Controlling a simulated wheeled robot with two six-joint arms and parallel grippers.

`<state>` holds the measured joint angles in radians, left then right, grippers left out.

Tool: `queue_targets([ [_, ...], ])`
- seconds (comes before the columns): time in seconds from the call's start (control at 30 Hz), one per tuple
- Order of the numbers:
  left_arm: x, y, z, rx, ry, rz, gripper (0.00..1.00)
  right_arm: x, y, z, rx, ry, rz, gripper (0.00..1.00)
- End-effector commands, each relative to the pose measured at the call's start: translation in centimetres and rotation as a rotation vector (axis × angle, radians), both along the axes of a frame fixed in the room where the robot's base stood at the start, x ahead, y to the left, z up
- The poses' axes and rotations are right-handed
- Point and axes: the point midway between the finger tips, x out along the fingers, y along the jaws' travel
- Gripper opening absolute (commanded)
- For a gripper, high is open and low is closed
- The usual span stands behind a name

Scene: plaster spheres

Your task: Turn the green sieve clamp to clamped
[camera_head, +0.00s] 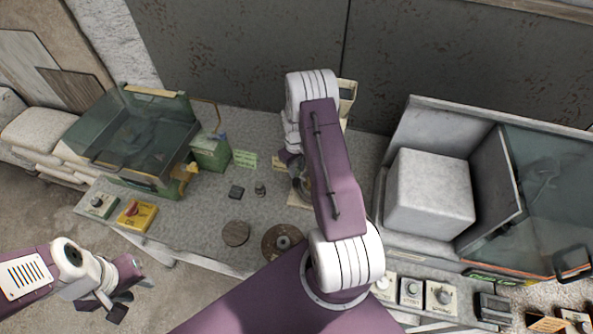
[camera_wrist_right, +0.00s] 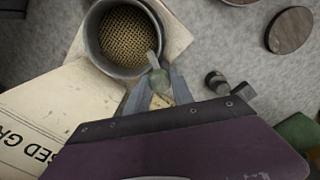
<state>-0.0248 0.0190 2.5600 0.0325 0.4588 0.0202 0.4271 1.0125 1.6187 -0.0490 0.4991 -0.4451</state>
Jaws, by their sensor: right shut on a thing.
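The green sieve clamp (camera_wrist_right: 154,62) shows in the right wrist view as a small green lever at the lower right rim of the sieve (camera_wrist_right: 124,35), a grey metal cup with a brass-coloured mesh. My right gripper (camera_wrist_right: 156,90) is shut on the lever, its grey fingers on either side of it. In the head view my right arm hides most of the sieve and clamp, and my right gripper (camera_head: 296,168) is only partly visible. My left gripper (camera_head: 117,299) hangs at the lower left, away from the bench; whether its jaws are open is unclear.
A round brown disc (camera_head: 236,233) and a darker disc with a hub (camera_head: 283,243) lie on the bench. A green glass-lidded box (camera_head: 135,140) stands left, a grey cabinet with a pale block (camera_head: 430,192) right. A yellow switch box (camera_head: 136,215) sits at the front left.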

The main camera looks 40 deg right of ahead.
Motion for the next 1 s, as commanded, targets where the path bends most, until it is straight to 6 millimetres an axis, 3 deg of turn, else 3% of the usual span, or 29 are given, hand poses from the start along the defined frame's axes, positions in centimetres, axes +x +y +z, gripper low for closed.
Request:
queue_targets([
  [0.5, 0.0, 0.0, -1.3, 0.0, 0.0, 0.0, 0.36, 0.1, -0.1, 0.0, -0.003, -0.003, 0.372, 0.0],
  [1.0, 0.0, 0.0, -1.5, 0.0, 0.0, 0.0, 0.36, 0.1, -0.1, 0.1, -0.003, -0.003, 0.473, 0.0],
])
